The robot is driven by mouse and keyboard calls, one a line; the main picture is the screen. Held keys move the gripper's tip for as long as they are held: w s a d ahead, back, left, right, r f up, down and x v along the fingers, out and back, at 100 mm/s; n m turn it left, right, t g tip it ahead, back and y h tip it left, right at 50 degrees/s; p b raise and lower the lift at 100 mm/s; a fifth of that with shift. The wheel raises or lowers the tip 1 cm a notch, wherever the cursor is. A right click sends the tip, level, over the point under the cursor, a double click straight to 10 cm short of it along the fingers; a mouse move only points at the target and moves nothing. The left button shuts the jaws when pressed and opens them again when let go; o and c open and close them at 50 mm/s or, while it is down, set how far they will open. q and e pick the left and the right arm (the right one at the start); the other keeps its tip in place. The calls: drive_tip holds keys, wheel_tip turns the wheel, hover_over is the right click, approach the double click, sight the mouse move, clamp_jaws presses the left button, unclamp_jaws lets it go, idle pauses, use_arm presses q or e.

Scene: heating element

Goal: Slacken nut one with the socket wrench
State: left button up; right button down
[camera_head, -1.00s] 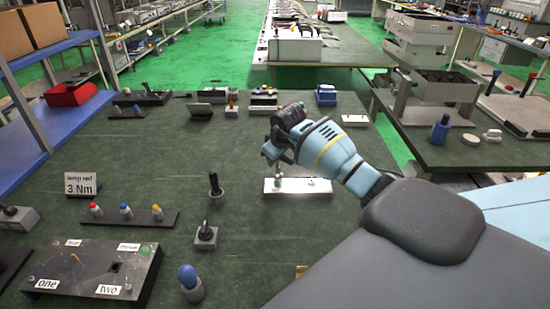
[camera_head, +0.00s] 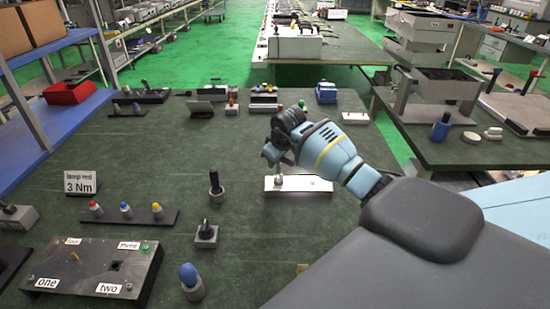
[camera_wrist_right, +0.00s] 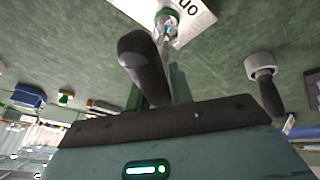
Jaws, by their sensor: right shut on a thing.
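My right gripper (camera_head: 277,157) hangs over a white plate (camera_head: 321,185) in the middle of the table. The right wrist view shows it (camera_wrist_right: 156,94) shut on a dark, rounded tool handle (camera_wrist_right: 141,61); I cannot tell for certain that this is the socket wrench. A metal piece with a green ring (camera_wrist_right: 167,18) lies just past the fingers, beside a label. The dark block with nut labels (camera_head: 95,272) is at the lower left. Its label "one" (camera_head: 47,283) is at the front left corner, with a small nut (camera_head: 30,281) beside it. My left gripper is out of view.
Black-handled tools stand in grey holders (camera_head: 206,233) left of my arm. A blue-topped piece (camera_head: 190,281) stands right of the block. A rack with coloured caps (camera_head: 126,211) and a "3 Nm" sign (camera_head: 80,185) lie behind it.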

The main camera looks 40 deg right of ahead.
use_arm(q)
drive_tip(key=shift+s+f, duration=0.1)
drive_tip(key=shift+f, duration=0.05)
use_arm(e)
drive_tip(key=shift+f, duration=0.45)
drive_tip(key=shift+n+y, duration=0.3)
drive_tip(key=shift+n, duration=0.4)
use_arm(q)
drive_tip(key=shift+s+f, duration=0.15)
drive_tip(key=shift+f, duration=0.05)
use_arm(e)
drive_tip(key=shift+a+r+n+y, duration=0.15)
drive_tip(key=shift+n+y, duration=0.1)
drive_tip(key=shift+n, duration=0.4)
drive_tip(key=shift+a+n+y, duration=0.15)
drive_tip(key=shift+n+y, duration=0.1)
drive_tip(key=shift+n, duration=0.4)
